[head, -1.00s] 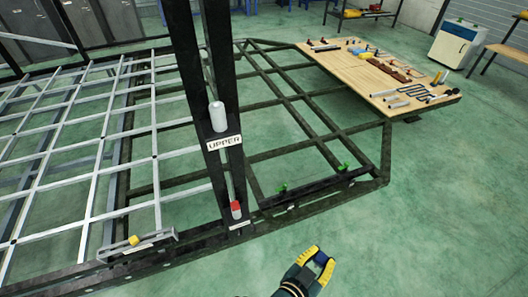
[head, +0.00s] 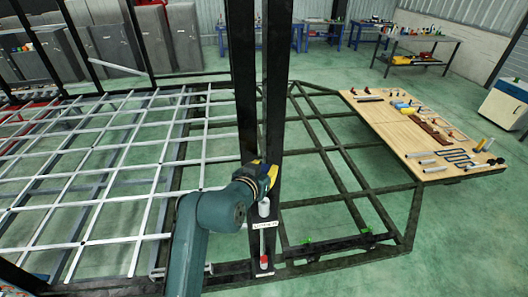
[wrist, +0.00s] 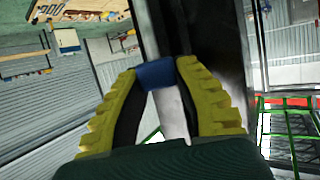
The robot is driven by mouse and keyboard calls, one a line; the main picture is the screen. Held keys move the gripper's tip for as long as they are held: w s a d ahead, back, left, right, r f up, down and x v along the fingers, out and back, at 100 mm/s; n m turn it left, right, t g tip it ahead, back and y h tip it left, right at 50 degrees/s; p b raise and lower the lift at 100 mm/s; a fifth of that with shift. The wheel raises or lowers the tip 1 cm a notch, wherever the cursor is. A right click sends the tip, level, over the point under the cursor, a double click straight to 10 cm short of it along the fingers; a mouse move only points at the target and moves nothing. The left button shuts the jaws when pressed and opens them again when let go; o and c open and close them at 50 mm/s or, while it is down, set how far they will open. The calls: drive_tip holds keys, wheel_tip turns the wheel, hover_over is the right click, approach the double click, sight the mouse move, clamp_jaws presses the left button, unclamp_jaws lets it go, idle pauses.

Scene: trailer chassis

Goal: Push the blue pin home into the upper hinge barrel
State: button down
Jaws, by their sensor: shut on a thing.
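My gripper (head: 264,178) is at the black post in the head view, just above the white upper hinge barrel (head: 264,208). The barrel stands over a small white label. In the wrist view my yellow gripper fingers (wrist: 157,72) are shut on the blue pin (wrist: 156,76), with its blue part between the fingertips. A pale grey cylinder (wrist: 172,112) shows between the fingers beside the blue part; I cannot tell whether it is the barrel or the pin's shank. The fingers hide the pin's lower end and whether it is in the barrel.
The dark uprights (head: 278,80) rise close behind my gripper. A red-topped white piece (head: 264,262) sits lower on the post. The trailer's grid frame (head: 120,165) spreads left. A wooden table (head: 400,135) with tools stands right. Green floor is open at lower right.

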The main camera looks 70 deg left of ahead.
drive_tip(key=shift+s+r, duration=0.1)
drive_tip(key=shift+r, duration=0.05)
drive_tip(key=shift+f+b, duration=2.1)
drive_tip(key=shift+f, duration=0.8)
drive_tip(key=shift+f+b, duration=2.2)
drive_tip(key=shift+f, duration=1.35)
drive_tip(key=c, duration=0.8)
unclamp_jaws()
drive_tip(key=v, duration=1.2)
